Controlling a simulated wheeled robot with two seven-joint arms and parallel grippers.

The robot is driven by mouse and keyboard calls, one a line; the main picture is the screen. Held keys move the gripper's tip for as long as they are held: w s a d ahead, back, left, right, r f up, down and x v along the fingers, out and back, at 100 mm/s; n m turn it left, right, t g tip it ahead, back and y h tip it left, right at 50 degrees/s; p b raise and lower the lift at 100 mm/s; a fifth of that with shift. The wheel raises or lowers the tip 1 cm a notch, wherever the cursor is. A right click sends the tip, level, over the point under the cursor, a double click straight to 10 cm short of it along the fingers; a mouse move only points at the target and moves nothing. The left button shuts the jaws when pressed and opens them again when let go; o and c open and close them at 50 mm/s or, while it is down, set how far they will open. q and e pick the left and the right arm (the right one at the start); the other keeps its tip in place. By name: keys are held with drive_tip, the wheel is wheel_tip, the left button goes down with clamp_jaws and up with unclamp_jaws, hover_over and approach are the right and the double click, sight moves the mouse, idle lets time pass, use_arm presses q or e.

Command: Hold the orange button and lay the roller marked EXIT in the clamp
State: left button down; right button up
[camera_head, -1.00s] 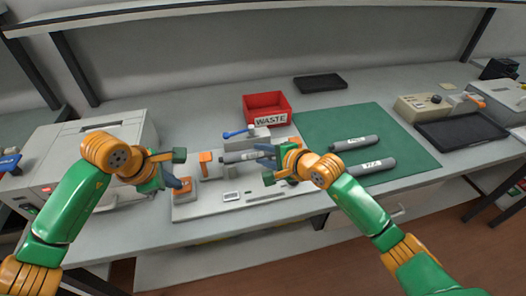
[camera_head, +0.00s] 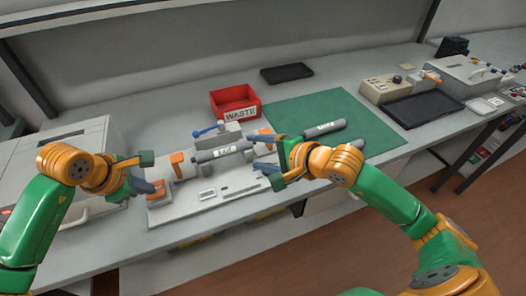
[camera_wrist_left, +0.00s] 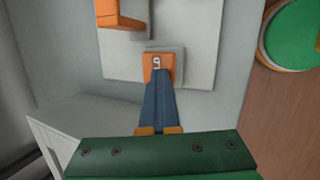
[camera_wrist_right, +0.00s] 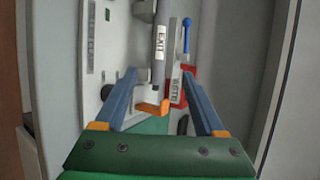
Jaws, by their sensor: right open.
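The orange button (camera_head: 158,192) is at the left front of the pale fixture board. My left gripper (camera_head: 153,187) is at it; in the left wrist view its blue fingers are together, with their tips against the button (camera_wrist_left: 157,62). The grey roller marked EXIT (camera_wrist_right: 160,42) lies along the clamp (camera_head: 233,130), between orange end parts; it also shows in the head view (camera_head: 222,150). My right gripper (camera_head: 262,159) is open at the roller's right end. In the right wrist view its fingers stand apart, with nothing held between them.
A red WASTE bin (camera_head: 235,101) stands behind the clamp. Another grey roller (camera_head: 325,128) lies on the green mat (camera_head: 375,135); my right arm hides part of the mat. A blue-knobbed lever (camera_head: 208,131) rises behind the clamp. A black tray (camera_head: 286,73) lies further back.

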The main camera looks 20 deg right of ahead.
drive_tip(key=shift+v, duration=1.2)
use_arm(q)
wheel_tip(320, 180, up, 9)
drive_tip(key=p, duration=0.6)
use_arm(e)
wheel_tip(320, 180, up, 6)
drive_tip(key=shift+r, duration=0.2)
drive_tip(key=shift+w, duration=0.1)
